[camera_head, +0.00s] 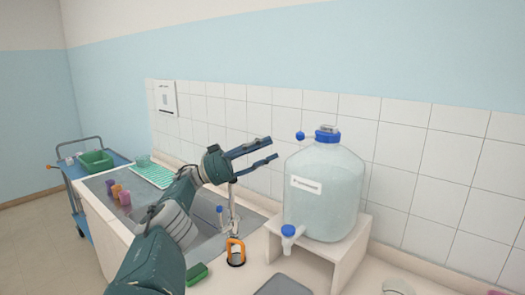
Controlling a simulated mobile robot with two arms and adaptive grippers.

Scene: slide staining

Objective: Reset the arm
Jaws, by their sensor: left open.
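My left arm comes in from the lower left and reaches up over the sink. My left gripper (268,152) is open and empty, with its two dark fingers pointing right. It is in the air to the left of the large water carboy (322,195), close to the carboy's shoulder in the picture. The carboy has a blue cap and a spigot with a blue knob, and stands upright on a white stand (345,250). My right gripper is not in view.
The sink (210,248) lies under my arm, with a faucet (234,210) behind the wrist. An orange-rimmed item (236,251), a green sponge (197,273) and a grey tray (283,286) are in front. Coloured containers (117,191) stand left, beside a blue cart (72,172).

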